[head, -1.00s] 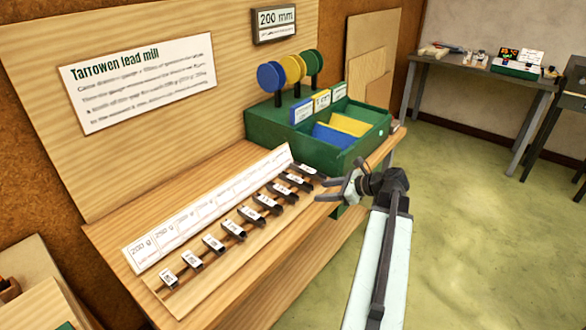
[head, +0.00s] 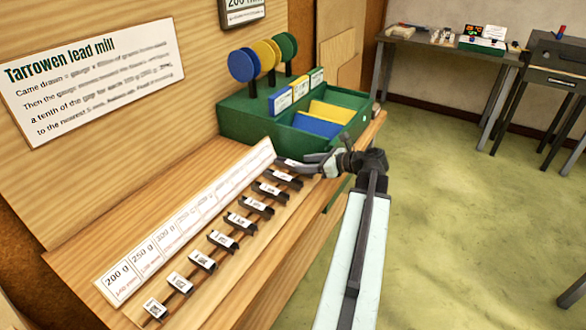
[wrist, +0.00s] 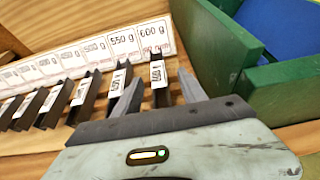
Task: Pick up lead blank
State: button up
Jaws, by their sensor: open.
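Several lead blanks, dark pieces with white labels, stand in a row on a wooden rack in the head view, one of the nearer ones being this blank (head: 202,261). My gripper (head: 312,163) is at the far end of the row and partly hides the last blanks. In the wrist view my gripper (wrist: 160,88) is open, with one finger on each side of the end lead blank (wrist: 158,78), below the 600 g label. The left finger also stands close to the neighbouring blank (wrist: 118,78). I cannot tell whether either finger touches a blank.
A printed weight strip (head: 190,222) runs behind the row. A green divided box (head: 250,122) with blue and yellow cards stands just beyond the gripper; its wall (wrist: 220,45) is close to the right finger. A sign (head: 90,80) is on the back board. Open floor lies right.

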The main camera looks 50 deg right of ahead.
aim_at(294, 163)
jog(key=b+x, duration=0.2)
jog(key=x, duration=0.3)
jog(key=shift+a, duration=0.2)
grip_shut()
jog(key=shift+r, duration=0.1)
dwell(1.0)
